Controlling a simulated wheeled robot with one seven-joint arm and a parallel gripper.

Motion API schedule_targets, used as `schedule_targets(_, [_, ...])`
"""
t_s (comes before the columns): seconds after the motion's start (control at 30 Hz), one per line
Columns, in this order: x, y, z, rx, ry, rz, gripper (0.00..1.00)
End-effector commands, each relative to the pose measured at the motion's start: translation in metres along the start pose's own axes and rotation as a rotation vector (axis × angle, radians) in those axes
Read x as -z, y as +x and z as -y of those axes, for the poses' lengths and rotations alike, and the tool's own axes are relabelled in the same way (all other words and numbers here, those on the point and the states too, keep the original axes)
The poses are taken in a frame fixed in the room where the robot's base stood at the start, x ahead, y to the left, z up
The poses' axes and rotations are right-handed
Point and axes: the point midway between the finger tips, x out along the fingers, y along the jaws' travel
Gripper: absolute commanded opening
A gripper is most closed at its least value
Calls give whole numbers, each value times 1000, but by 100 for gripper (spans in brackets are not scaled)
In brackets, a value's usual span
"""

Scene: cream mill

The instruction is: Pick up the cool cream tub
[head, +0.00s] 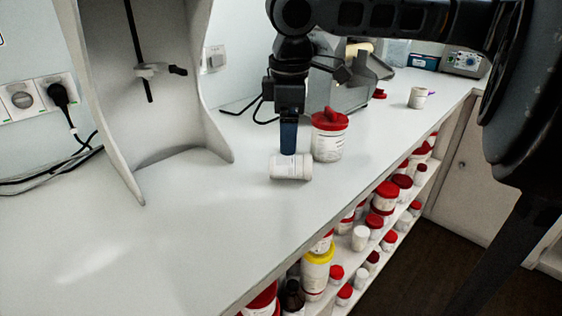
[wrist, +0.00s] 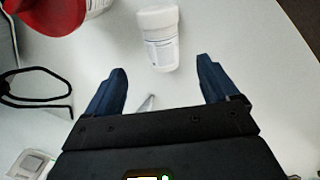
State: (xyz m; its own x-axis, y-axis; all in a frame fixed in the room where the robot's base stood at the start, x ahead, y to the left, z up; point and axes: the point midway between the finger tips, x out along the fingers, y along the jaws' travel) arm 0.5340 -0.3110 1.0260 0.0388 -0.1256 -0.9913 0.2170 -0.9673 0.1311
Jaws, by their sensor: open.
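A small white tub (head: 291,168) with a printed label lies on its side on the white bench, and it looks like the cream tub, though I cannot read its name. In the wrist view the white tub (wrist: 160,40) is ahead of my fingertips, roughly centred between them, its lid end pointing away. My gripper (head: 288,150) points down at the tub in the head view, its blue fingers just above or behind it. In the wrist view my gripper (wrist: 162,67) has its fingers wide apart with nothing between them. Whether a finger touches the tub is unclear.
A larger red-lidded tub (head: 329,140) stands close to the right of the white tub. A grey machine (head: 345,92) and a small white pot (head: 418,98) stand farther back. A grey stand (head: 180,153) is at left. Shelves of tubs sit below the bench edge. The front-left bench is clear.

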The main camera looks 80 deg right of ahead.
Motion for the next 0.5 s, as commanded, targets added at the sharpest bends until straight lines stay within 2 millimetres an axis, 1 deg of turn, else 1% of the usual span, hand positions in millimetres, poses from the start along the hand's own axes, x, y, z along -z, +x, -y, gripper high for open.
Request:
schedule_targets(0.07, [-5, 6, 1, 3, 6, 16, 87])
schedule_targets(0.37, [-2, 36, 2, 3, 4, 13, 87])
schedule_targets(0.5, [1, 56, 5, 4, 2, 13, 87])
